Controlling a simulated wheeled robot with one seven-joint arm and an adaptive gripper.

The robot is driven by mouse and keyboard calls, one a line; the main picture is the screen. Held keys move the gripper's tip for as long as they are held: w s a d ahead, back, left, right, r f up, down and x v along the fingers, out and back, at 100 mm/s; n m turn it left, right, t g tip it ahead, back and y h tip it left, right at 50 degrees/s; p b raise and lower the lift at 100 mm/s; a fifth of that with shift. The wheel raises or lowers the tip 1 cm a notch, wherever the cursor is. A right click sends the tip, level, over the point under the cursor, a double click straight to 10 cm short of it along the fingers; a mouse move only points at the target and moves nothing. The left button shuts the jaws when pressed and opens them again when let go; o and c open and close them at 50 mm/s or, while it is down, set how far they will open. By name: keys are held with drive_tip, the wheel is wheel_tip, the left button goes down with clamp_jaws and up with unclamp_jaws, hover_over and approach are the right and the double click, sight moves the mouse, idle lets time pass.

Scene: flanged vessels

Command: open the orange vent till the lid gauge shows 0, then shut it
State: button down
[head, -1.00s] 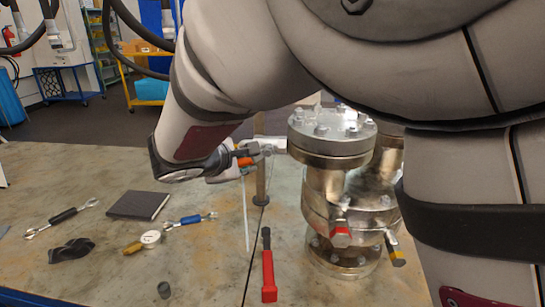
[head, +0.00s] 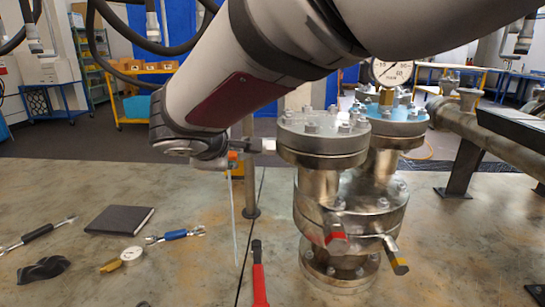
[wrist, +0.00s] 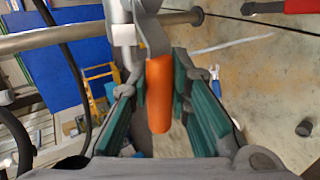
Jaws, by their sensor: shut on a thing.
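The orange vent handle (wrist: 160,95) hangs from a grey metal valve (wrist: 127,40) in the wrist view. My gripper (wrist: 163,90) is shut on it, with a green pad on each side. In the head view a little orange (head: 236,170) shows under my wrist, left of the vessel (head: 350,205), and my arm hides most of the vent. The round white lid gauge (head: 392,70) stands above the rear flange. My arm covers its top, and I cannot read its needle surely.
A thin post (head: 249,180) stands close behind my gripper. A dark notebook (head: 120,219), a loose gauge (head: 131,255), wrenches and a red-handled tool (head: 258,275) lie on the bench.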

drive_tip(key=c, duration=1.5)
unclamp_jaws()
drive_tip(key=shift+o, duration=0.2)
drive_tip(key=v, duration=1.2)
